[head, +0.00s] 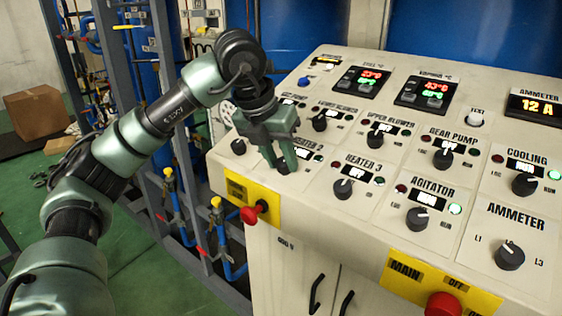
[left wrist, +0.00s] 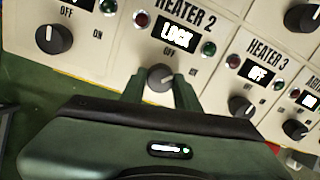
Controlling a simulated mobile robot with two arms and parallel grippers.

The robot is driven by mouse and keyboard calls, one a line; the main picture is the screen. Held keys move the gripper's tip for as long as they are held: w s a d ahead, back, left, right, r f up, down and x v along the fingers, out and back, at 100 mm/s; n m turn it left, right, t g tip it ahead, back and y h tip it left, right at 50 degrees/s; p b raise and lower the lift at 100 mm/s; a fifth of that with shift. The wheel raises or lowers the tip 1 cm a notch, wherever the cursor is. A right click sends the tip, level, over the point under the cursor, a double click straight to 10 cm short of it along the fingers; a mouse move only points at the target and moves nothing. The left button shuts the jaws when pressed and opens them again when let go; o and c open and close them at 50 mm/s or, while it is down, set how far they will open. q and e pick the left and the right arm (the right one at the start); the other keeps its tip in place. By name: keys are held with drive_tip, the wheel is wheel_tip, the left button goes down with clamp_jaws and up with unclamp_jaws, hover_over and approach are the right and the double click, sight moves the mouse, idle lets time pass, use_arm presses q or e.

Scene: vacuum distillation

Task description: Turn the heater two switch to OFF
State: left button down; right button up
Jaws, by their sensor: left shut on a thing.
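The heater two switch is a round dark knob (left wrist: 160,76) below the HEATER 2 label in the left wrist view. Its small display (left wrist: 178,36) reads LOCK, with a red lamp (left wrist: 141,18) on the left and a green lamp (left wrist: 209,49) on the right. My left gripper (left wrist: 160,86) is shut on this knob, one finger on each side. In the head view my left gripper (head: 279,158) points down at the panel and covers much of the heater two label. The knob's pointer direction is hard to tell. My right gripper is not in view.
The heater 3 knob (head: 343,189) sits close on the right, its display reading OFF. Another knob (left wrist: 53,39) is on the left in the left wrist view. Blower knobs (head: 320,122) are behind. A red emergency button (head: 250,215) on a yellow plate juts from the front edge.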

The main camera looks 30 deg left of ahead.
use_arm(q)
drive_tip(key=n+b, duration=0.1)
drive_tip(key=n, duration=0.3)
drive_tip(key=shift+n, duration=0.3)
drive_tip(key=shift+r+n, duration=0.1)
drive_tip(key=shift+n, duration=1.9)
drive_tip(key=c, duration=1)
unclamp_jaws()
drive_tip(key=shift+c, duration=0.2)
